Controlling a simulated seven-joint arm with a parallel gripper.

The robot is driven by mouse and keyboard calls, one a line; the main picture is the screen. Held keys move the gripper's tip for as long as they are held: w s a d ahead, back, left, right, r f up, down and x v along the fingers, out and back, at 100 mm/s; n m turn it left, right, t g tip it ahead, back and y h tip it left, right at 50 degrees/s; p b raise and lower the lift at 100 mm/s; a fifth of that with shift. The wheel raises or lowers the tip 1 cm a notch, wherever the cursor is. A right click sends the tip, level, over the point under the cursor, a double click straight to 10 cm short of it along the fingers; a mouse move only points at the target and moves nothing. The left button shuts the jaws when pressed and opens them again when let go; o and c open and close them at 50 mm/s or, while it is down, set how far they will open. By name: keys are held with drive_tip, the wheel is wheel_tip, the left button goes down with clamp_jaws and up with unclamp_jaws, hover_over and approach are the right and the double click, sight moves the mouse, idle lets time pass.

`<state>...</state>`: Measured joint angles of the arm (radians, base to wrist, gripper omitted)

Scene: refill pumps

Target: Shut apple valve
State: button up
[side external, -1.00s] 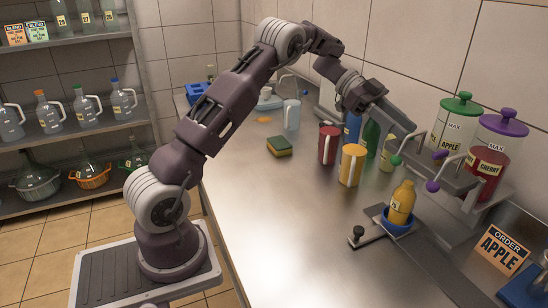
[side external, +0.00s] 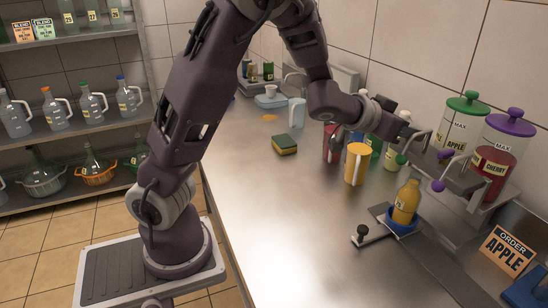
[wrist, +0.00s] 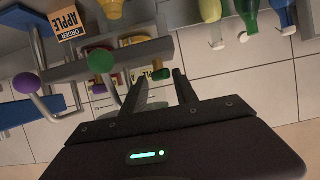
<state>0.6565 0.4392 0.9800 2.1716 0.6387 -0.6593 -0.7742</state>
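The apple dispenser (side external: 457,125) has a green lid and stands against the wall on the right. Its valve lever ends in a green knob (side external: 401,159), which also shows in the wrist view (wrist: 101,60). A small bottle (side external: 406,202) with amber content stands upright in a blue holder (side external: 401,224) below the dispensers. My gripper (wrist: 161,72) is open, with an empty gap between its fingers. In the wrist view, the green knob is left of the fingers and apart from them. In the side view, the fingertips are hard to make out.
The cherry dispenser (side external: 495,155) with its purple knob (side external: 438,186) is right of the apple one. A yellow jug (side external: 356,164), a red jug (side external: 332,148) and several bottles stand left of the valves. An order sign (side external: 508,251) reads APPLE.

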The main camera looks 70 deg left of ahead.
drive_tip(key=s+d+r+g, duration=0.1)
drive_tip(key=s+g, duration=0.2)
drive_tip(key=s, duration=1.3)
drive_tip(key=s+d+r+g, duration=0.1)
drive_tip(key=s+g, duration=0.3)
drive_tip(key=s, duration=1.2)
drive_tip(key=shift+s+d+r, duration=0.2)
drive_tip(key=shift+d+r, duration=0.05)
drive_tip(key=shift+d, duration=0.35)
drive_tip(key=o, duration=0.6)
drive_tip(key=w+a+r+n+g, duration=0.1)
drive_tip(key=w+a+r+n, duration=0.25)
drive_tip(key=w, duration=0.55)
drive_tip(key=w+a+r+n+g, duration=0.1)
drive_tip(key=w+a+r+n, duration=0.1)
drive_tip(key=w+n, duration=0.5)
drive_tip(key=w+a+r+n+g, duration=0.1)
drive_tip(key=w+a+r+n, duration=0.15)
drive_tip(key=w, duration=0.75)
drive_tip(key=w+d+f+g+y, duration=0.2)
drive_tip(key=w+d+f+y, duration=0.15)
drive_tip(key=w+d, duration=0.4)
drive_tip(key=shift+y, duration=0.25)
drive_tip(key=x, duration=0.6)
drive_tip(key=shift+d+f, duration=0.1)
drive_tip(key=shift+f, duration=0.05)
